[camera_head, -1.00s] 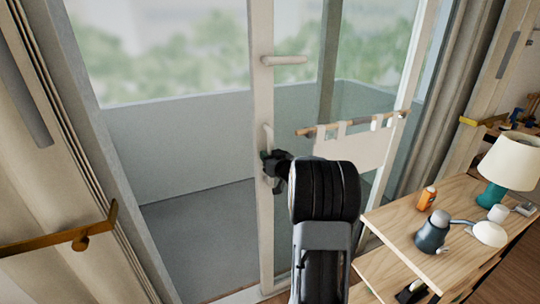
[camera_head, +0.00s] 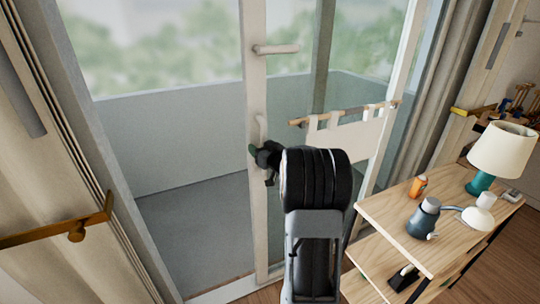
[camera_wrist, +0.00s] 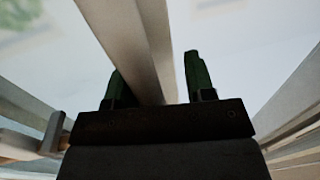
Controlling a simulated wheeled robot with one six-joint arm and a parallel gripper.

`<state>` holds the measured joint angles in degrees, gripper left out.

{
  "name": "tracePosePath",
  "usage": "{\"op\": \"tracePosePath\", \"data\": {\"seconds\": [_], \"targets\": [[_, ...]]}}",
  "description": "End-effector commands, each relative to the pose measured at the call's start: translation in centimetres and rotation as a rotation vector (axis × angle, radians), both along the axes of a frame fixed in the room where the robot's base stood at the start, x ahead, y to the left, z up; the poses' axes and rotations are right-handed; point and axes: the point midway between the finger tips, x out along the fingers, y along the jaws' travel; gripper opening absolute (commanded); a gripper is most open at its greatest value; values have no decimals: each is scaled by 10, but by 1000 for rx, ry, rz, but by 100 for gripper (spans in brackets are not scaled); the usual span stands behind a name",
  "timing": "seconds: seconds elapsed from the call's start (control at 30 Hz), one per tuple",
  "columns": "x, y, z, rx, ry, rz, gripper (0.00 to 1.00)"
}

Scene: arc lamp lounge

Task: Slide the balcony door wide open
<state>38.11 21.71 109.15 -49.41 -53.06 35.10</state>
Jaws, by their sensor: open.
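The balcony door (camera_head: 254,90) is a glass panel with a white frame, standing partly open with a gap on its left. A lever handle (camera_head: 275,49) sticks out from its left upright. A pale upright pull handle (camera_head: 261,128) sits lower on the same upright. My gripper (camera_head: 262,152) is at the lower part of that pull handle and hides its lower end. In the wrist view, my gripper (camera_wrist: 157,82) has its green fingers apart, with a pale bar (camera_wrist: 150,45) passing between them. I cannot tell whether the fingers touch it.
A cloth hangs on a rail (camera_head: 345,113) across the door glass. The balcony floor (camera_head: 200,235) looks clear.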

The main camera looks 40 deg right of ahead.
Motion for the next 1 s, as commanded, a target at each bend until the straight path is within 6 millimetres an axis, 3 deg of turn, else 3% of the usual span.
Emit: {"op": "tracePosePath", "data": {"seconds": [0.4, 0.6, 1.0], "targets": [[-83, -1, -1, 0, 0, -8, 50], [-113, -1, 0, -1, 0, -6, 50], [-131, 0, 0, 0, 0, -4, 50]]}}
